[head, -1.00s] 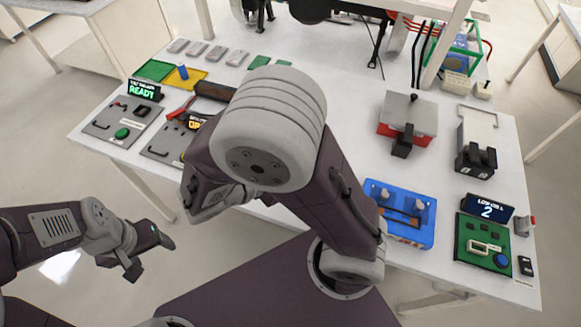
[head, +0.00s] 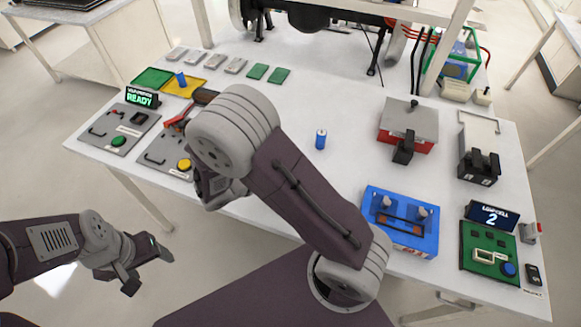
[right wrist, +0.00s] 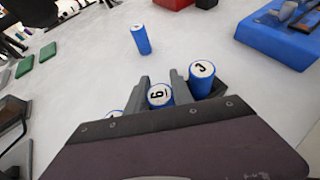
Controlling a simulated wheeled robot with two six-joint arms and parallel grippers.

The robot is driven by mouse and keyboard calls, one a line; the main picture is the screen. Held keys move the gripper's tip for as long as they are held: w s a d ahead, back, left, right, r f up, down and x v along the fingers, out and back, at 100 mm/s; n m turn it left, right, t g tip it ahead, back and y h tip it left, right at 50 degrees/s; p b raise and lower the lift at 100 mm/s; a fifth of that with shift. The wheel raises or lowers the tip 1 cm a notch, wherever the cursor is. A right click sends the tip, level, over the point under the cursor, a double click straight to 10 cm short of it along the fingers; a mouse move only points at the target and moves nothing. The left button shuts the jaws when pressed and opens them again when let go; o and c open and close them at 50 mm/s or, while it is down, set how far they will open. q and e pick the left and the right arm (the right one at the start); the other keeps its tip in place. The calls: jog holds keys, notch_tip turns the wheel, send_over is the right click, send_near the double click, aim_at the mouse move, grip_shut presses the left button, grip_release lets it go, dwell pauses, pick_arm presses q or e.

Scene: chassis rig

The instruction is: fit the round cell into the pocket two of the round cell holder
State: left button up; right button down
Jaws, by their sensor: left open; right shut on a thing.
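In the right wrist view my right gripper (right wrist: 163,88) is shut on a blue round cell with a white top marked 6 (right wrist: 159,96). A cell marked 3 (right wrist: 202,72) is close on its right, and the top of another cell (right wrist: 115,113) shows on its left. A dark edge (right wrist: 220,87) beside the 3 cell may be the round cell holder; most of it is hidden, and I cannot tell how the held cell sits. Another blue cell (head: 321,139) stands alone on the table, also in the wrist view (right wrist: 141,39). My left gripper (head: 150,267) is open, off the table's front left.
My right arm covers the table's middle front in the head view. A blue fixture (head: 402,240), a green panel (head: 489,262) and a red-and-grey box (head: 408,122) stand right. A yellow tray (head: 178,90) with a blue cell lies left. The table around the lone cell is clear.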

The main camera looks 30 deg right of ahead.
jog(key=c, duration=1.4)
grip_release()
jog(key=shift+f, duration=0.15)
